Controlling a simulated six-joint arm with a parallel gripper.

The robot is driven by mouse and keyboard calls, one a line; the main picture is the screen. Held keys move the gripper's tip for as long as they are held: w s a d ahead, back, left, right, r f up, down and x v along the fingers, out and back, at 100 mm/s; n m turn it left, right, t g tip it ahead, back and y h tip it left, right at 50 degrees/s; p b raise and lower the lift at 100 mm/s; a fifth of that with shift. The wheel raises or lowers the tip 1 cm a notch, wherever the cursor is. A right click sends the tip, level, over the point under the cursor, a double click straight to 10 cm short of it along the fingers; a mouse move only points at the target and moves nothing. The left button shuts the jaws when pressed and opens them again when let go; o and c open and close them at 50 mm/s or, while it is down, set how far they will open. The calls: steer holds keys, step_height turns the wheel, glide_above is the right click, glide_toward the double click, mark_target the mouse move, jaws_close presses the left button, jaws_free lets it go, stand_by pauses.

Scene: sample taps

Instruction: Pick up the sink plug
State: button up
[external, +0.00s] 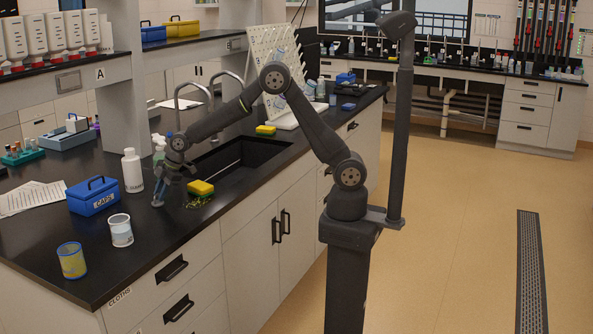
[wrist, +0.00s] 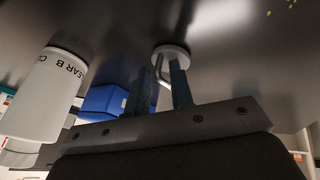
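A small, pale grey round disc with a rim, which looks like the sink plug (wrist: 171,50), shows at my fingertips in the wrist view, against the dark countertop. In the external view a small grey shape that may be the plug (external: 157,203) sits just under my gripper (external: 161,188), left of the sink. In the wrist view the two fingers of my gripper (wrist: 165,78) point at the disc, with a narrow gap between them. The fingers partly hide the plug, and I cannot tell whether they grip it.
A white bottle (external: 133,171) stands close to my gripper, with a blue box (external: 93,196) to its left. A yellow sponge (external: 201,187) lies at its right by the sink (external: 240,160). Two cups, white (external: 120,231) and yellow-blue (external: 72,261), stand nearer the front edge.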

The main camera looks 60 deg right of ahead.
jaws_close()
